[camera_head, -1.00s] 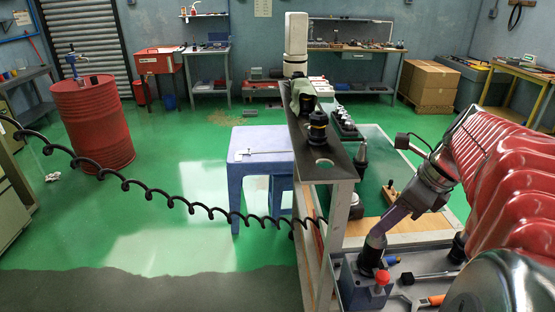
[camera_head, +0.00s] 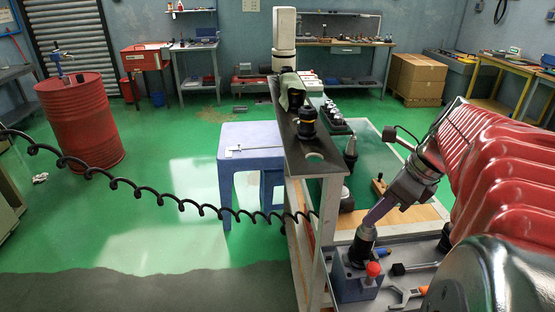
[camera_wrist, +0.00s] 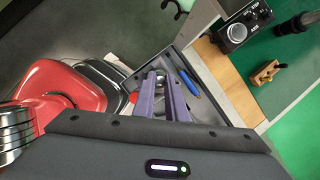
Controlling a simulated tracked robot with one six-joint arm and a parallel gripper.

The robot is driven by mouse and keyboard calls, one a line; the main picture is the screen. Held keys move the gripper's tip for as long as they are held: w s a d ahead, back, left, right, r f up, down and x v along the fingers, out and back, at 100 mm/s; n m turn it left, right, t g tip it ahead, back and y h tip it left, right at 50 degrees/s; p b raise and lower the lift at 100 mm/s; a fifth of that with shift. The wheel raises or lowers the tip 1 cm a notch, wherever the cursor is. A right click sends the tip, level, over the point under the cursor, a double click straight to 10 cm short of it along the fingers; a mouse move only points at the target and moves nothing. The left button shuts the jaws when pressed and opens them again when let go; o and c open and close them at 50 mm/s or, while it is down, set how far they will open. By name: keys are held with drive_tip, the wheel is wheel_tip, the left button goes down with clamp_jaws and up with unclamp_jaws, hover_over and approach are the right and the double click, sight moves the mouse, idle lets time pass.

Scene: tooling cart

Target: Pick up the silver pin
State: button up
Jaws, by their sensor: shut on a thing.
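My gripper (camera_head: 371,219) has its two purple fingers pointing down at a dark round holder (camera_head: 362,246) on a blue-grey block (camera_head: 346,284) with a red knob (camera_head: 374,269). In the wrist view, the fingers of my gripper (camera_wrist: 165,76) come close together around a small silvery piece at their tips. It looks like the silver pin, but the fingers hide most of it. I cannot tell whether the pin is clear of the holder. The red knob (camera_wrist: 134,97) shows just left of the fingers in the wrist view.
A wrench with an orange handle (camera_head: 402,297) and a black-handled tool (camera_head: 400,269) lie in the grey tray beside the block. A blue-handled tool (camera_wrist: 189,84) lies right of the fingers. A dark shelf (camera_head: 308,160) stands left of my arm.

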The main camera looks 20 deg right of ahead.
clamp_jaws()
wheel_tip(320, 180, up, 10)
idle(0.6)
drive_tip(key=shift+s, duration=0.15)
idle(0.5)
